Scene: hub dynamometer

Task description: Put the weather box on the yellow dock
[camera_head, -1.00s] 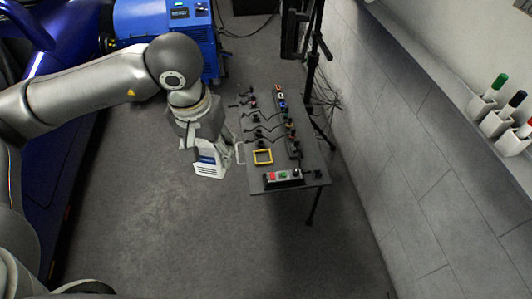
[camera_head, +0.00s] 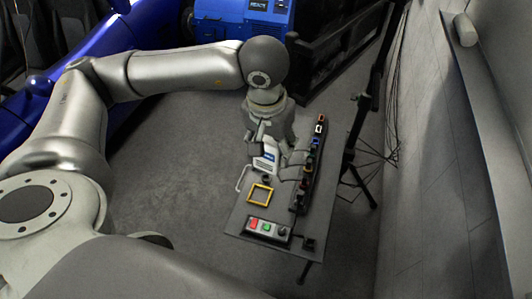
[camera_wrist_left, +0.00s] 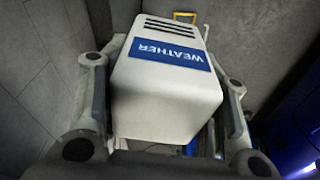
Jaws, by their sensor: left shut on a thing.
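The weather box (camera_head: 265,161) is a small white box with a blue label. My left gripper (camera_head: 271,148) is shut on it and holds it over the table, beyond the yellow dock. In the left wrist view the box (camera_wrist_left: 168,88) fills the middle between the fingers, its "WEATHER" label upside down. The yellow dock (camera_head: 260,202) is an empty yellow square frame on the table, nearer to me than the box. A bit of yellow, likely the dock (camera_wrist_left: 184,17), shows past the box in the wrist view. My right gripper is not in view.
The grey table (camera_head: 235,222) carries a row of coloured connectors (camera_head: 309,165) on its right and a red-and-green button box (camera_head: 266,229) at the near edge. A black tripod stand (camera_head: 362,130) with cables stands to the right. A blue machine (camera_head: 265,10) stands behind.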

